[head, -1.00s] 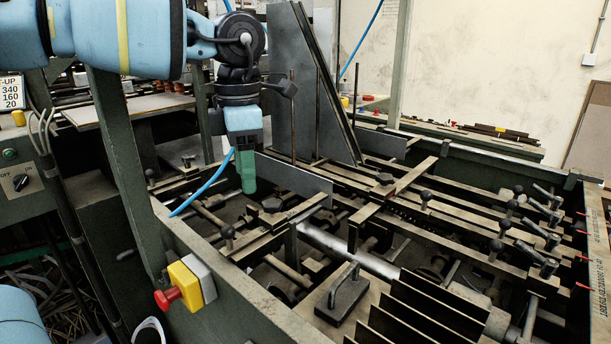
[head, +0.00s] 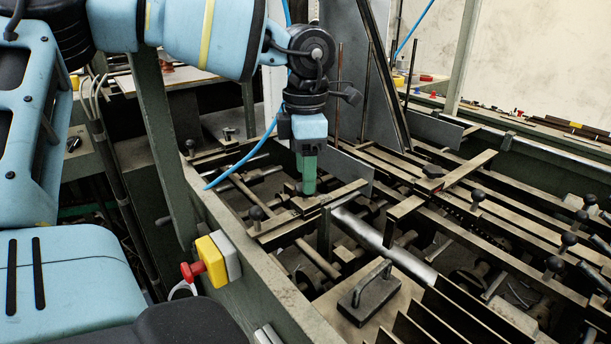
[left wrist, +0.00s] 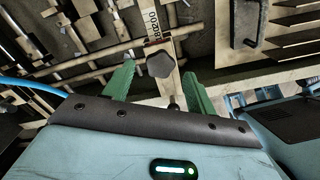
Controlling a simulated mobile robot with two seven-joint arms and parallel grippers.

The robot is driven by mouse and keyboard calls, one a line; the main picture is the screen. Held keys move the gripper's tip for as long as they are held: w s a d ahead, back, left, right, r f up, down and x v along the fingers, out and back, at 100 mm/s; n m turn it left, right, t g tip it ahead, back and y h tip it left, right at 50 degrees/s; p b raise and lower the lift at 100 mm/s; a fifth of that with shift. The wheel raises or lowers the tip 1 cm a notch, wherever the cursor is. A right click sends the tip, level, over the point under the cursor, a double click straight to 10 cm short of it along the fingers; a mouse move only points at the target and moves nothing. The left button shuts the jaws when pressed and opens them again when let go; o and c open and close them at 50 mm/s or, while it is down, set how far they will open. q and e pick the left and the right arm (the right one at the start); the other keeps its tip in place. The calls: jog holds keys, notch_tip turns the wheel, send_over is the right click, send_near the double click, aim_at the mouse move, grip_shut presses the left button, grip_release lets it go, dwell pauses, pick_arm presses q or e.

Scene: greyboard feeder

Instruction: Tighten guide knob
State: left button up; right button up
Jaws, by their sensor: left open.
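A dark, lobed guide knob (left wrist: 160,64) sits on a flat bar of the feeder in the left wrist view. My left gripper (left wrist: 159,72) has two green fingers spread apart, one on each side of the knob, with visible gaps. In the head view the left gripper (head: 308,190) points straight down at the knob's place, and its fingers hide most of the knob. I cannot tell how far the fingertips reach down along it. My right gripper is in neither view.
A second dark knob (head: 433,171) and several black ball knobs (head: 478,195) stand on bars to the right. A ball-topped lever (head: 256,213) is close on the left. A handled block (head: 370,298) lies in front.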

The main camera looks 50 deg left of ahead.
pick_arm(q)
jog(key=shift+f, duration=1)
jog(key=c, duration=1)
